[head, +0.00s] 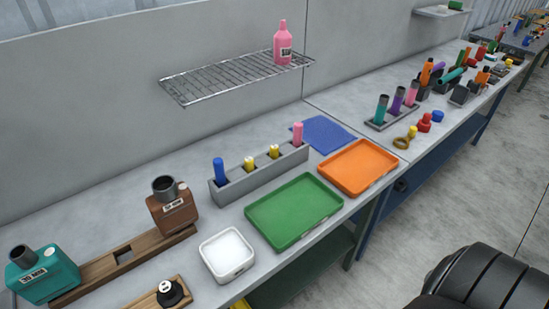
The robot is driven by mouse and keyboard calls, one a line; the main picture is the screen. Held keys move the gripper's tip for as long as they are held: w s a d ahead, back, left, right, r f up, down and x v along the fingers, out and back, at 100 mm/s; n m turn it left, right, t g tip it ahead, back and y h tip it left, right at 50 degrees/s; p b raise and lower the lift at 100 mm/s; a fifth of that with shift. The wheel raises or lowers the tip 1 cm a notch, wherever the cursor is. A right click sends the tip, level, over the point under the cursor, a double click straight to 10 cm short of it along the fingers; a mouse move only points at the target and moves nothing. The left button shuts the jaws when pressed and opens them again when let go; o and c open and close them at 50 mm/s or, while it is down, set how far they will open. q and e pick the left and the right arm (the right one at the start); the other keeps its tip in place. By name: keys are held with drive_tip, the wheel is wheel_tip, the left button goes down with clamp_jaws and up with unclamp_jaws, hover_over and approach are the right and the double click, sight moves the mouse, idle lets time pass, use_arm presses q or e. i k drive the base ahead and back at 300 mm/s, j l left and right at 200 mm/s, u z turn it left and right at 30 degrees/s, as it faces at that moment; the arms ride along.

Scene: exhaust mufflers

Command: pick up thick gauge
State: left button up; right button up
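A long grey rack (260,173) stands on the near bench and holds several upright plug-like pieces. A blue one (219,170) is at its left end, two short yellow ones (249,164) are in the middle, and a pink one (297,133) is at the right end. No label shows which piece, if any, is the thick gauge. Neither of my grippers is in view.
A green tray (295,210), an orange tray (358,167) and a white tray (228,255) lie empty along the front. Teal (44,274) and brown (172,210) muffler-like blocks stand at left. A wire shelf (235,78) with a pink bottle (283,43) overhangs the bench.

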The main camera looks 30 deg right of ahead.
sight(273, 149)
drive_tip(key=u, duration=1.5)
drive_tip(key=z, duration=2.55)
drive_tip(key=i+l+u, duration=0.15)
drive_tip(key=l, duration=0.2)
drive_tip(key=i+l+u, duration=0.1)
drive_tip(key=l, duration=0.2)
drive_tip(key=i+l+u, duration=0.15)
drive_tip(key=l, duration=0.2)
drive_tip(key=i+l+u, duration=0.1)
drive_tip(key=l, duration=0.3)
